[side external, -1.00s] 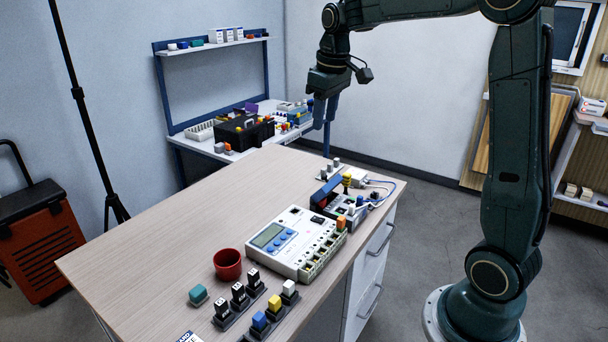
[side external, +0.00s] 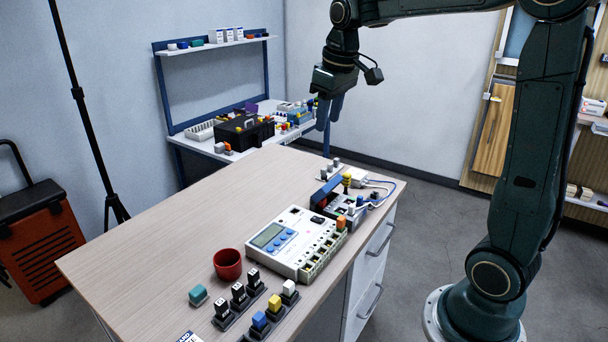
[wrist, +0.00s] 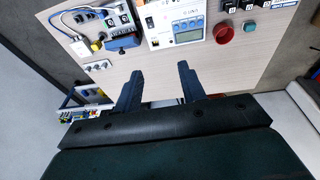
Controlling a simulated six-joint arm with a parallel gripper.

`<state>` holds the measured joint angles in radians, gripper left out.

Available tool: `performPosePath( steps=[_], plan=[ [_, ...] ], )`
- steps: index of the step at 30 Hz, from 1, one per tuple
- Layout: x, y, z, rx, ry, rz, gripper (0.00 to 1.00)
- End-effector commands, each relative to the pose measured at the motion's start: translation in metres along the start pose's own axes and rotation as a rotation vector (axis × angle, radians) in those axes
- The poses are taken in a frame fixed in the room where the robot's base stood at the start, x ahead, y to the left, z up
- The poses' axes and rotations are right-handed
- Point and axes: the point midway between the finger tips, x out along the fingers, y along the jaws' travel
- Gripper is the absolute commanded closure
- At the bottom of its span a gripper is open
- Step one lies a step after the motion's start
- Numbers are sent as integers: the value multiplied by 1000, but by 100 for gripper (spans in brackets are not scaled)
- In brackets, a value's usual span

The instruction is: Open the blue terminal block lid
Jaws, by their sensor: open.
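The terminal block (side external: 340,206) stands near the right edge of the wooden table, behind the white meter unit. Its blue lid (side external: 325,191) shows as a slanted panel on the block's left side; I cannot tell its exact angle. In the wrist view the block (wrist: 116,22) is at the upper left with the blue lid (wrist: 123,43) along its lower edge. My gripper (side external: 329,118) is open and empty, high above the table's far end and well apart from the lid. Its two fingers also show in the wrist view (wrist: 160,72).
The white meter unit (side external: 268,238) stands beside the block. Cables (side external: 380,187) run at the block's far right. A red cup (side external: 228,264) and several small connectors (side external: 239,297) stand nearer. The table's left part is clear. A back bench (side external: 205,148) holds a black case.

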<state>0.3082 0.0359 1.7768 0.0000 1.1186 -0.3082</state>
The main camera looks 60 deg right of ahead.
Motion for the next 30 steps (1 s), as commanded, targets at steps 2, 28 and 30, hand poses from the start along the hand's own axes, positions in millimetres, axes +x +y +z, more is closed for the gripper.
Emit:
performPosePath(
  steps=[2,28,30],
  plan=[
    [2,4,-3,1,-5,0,59],
    [116,140,-74,2,-185,-55,59],
    [122,146,-75,1,-193,-59,59]
  ],
)
